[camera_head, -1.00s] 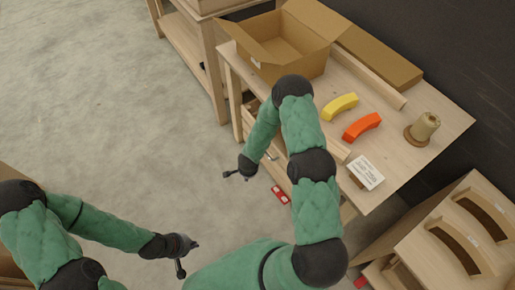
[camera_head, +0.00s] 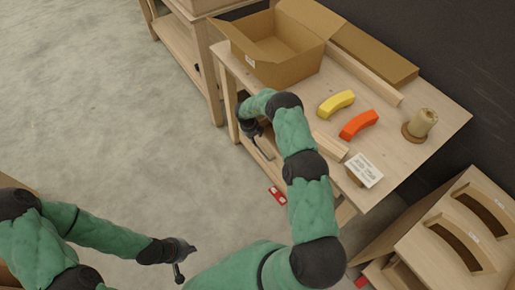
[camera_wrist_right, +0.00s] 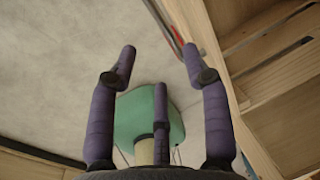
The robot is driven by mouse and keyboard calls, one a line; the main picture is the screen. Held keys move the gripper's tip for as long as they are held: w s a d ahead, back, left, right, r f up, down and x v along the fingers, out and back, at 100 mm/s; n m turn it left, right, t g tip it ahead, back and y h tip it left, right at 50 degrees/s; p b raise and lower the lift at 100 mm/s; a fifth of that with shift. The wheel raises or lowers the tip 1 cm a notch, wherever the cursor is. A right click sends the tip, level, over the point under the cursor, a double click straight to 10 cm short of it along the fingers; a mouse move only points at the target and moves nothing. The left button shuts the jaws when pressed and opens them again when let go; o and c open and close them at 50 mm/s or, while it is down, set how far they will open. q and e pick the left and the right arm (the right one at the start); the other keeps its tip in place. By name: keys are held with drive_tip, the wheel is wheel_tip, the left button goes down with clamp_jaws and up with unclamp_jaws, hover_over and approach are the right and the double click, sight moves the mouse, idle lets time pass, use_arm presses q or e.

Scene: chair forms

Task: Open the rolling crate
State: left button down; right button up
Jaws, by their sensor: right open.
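A wooden piece, perhaps the rolling crate (camera_head: 262,150), shows low under the front of the workbench. My arm and the bench top hide most of it, so I cannot tell whether it is open. My right gripper (camera_head: 252,129) is by the bench's front edge, close to this piece. In the right wrist view my right gripper (camera_wrist_right: 160,68) has its fingers spread with nothing between them, and pale wooden slats are at the right. My left gripper (camera_head: 181,262) hangs over the floor at the lower left, apart from everything; its fingers are too small to judge.
The bench (camera_head: 425,140) holds an open cardboard box (camera_head: 285,70), a yellow curved block (camera_head: 337,103), an orange one (camera_head: 359,124), a spool (camera_head: 422,123) and a card (camera_head: 364,170). A slotted wooden unit (camera_head: 420,250) stands lower right. Floor at left is clear.

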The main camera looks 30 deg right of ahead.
wheel_tip(320, 180, down, 11)
drive_tip(key=d+b, duration=0.2)
drive_tip(key=b, duration=0.2)
drive_tip(key=shift+r+b, duration=0.2)
drive_tip(key=shift+b, duration=0.15)
drive_tip(key=shift+w, duration=0.1)
clamp_jaws()
